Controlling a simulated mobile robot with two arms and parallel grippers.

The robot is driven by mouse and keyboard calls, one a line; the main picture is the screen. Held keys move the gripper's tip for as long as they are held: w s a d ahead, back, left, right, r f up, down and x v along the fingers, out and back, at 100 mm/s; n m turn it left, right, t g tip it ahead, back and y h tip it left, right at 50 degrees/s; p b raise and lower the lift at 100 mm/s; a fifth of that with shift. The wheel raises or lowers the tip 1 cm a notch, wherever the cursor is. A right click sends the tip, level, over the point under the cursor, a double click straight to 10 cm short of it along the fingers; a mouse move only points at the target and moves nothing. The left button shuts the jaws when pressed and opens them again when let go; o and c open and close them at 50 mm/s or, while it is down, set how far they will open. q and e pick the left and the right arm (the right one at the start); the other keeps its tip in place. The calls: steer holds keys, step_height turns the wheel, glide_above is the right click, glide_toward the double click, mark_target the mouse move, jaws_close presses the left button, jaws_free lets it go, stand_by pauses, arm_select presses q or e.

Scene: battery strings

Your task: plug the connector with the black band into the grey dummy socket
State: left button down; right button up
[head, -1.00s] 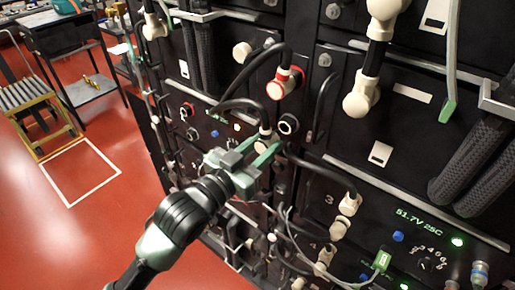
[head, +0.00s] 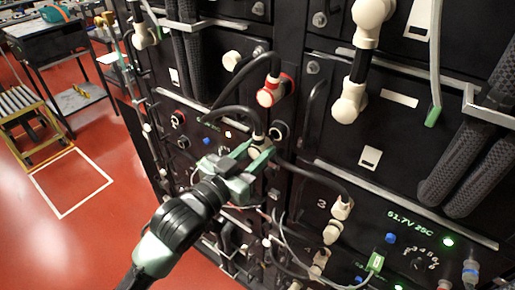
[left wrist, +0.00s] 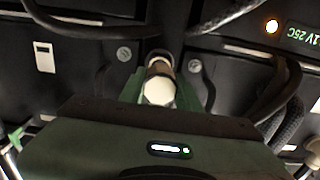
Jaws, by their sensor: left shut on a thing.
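My left gripper (head: 259,152) is shut on a cream connector (head: 257,145) in front of the black battery rack. A black cable arches up and left from the connector. In the left wrist view the connector's pale round end (left wrist: 159,91) shows between the green fingers, with a darker band behind it; I cannot tell whether that band is black. A dark round socket with a pale ring (head: 279,131) is just right of the gripper in the head view. I cannot tell whether it is the grey dummy socket. My right gripper is not in view.
A cream connector with a red ring (head: 270,92) sits above the gripper. More cream connectors (head: 341,208) and loose cables (head: 285,250) hang at lower right. Metal rails (head: 390,200) cross the rack. A cart (head: 30,120) and open red floor (head: 90,240) are at left.

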mark_target(266, 143)
arm_select(q)
steer(key=shift+p, duration=0.5)
stand_by(0.9)
steer(key=shift+x, duration=1.75)
steer(key=c, duration=0.9)
jaws_free()
steer(key=shift+s, duration=0.1)
steer(key=shift+s+a+f, duration=0.1)
steer(key=shift+s+a, duration=0.05)
steer(key=shift+a, duration=0.05)
steer(key=b+v, duration=0.3)
steer(key=v, duration=0.3)
steer(key=shift+s+a, duration=0.1)
steer(key=shift+s, duration=0.15)
steer(key=shift+s+a, duration=0.25)
steer(key=shift+s, duration=0.1)
